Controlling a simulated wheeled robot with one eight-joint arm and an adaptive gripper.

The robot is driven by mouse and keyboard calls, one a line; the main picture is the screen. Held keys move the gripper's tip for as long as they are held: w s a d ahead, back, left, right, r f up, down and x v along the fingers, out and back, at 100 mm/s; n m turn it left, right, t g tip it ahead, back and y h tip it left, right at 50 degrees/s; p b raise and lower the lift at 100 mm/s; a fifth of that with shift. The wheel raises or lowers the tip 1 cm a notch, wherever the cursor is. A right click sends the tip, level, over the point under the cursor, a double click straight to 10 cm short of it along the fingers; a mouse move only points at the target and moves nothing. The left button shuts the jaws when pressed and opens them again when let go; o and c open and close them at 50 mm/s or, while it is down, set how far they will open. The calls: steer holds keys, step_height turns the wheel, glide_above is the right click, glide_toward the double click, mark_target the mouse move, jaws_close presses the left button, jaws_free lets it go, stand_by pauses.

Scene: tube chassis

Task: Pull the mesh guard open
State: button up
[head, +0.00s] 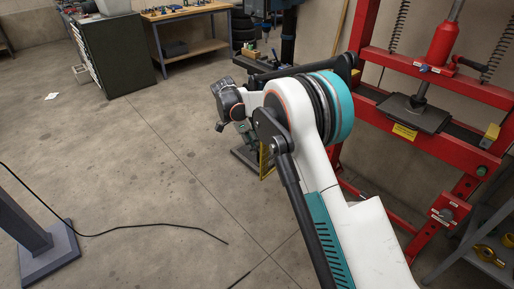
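A small part of a yellow-edged frame (267,161) shows just left of my white and teal arm. It may be the edge of the mesh guard, but my arm covers most of that area and I cannot see any mesh or tell how far it stands open. My arm reaches up from the bottom right and bends in the middle of the head view. Its far end is folded behind the elbow. I cannot make out my gripper's fingers there, nor whether they touch anything.
A red press (438,140) stands close on the right, with a shelf of parts at the lower right. A dark drawer cabinet (122,55) and a workbench (187,14) stand at the back. A black cable (130,227) lies on the floor at left, near a grey post base (47,256). The left floor is mostly free.

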steer(key=v, duration=0.9)
steer(key=shift+r, duration=0.15)
steer(key=s+d+r+n+t+y, duration=0.25)
steer(key=s+d+r+n, duration=0.55)
steer(key=s+d+r, duration=0.7)
steer(key=s+d+r+n+t+y, duration=0.15)
steer(key=s+d+n, duration=0.4)
steer(key=s, duration=0.75)
steer(key=s+d+f+n+t, duration=0.1)
steer(key=s+f, duration=0.2)
steer(key=s, duration=0.3)
steer(key=s+d+f+n+t, duration=0.1)
steer(key=s+f+n, duration=0.1)
steer(key=s+f, duration=0.2)
steer(key=s, duration=0.2)
steer(key=shift+s+d+t+y, duration=0.3)
steer(key=shift+s+d+t, duration=0.05)
steer(key=shift+d+t, duration=0.05)
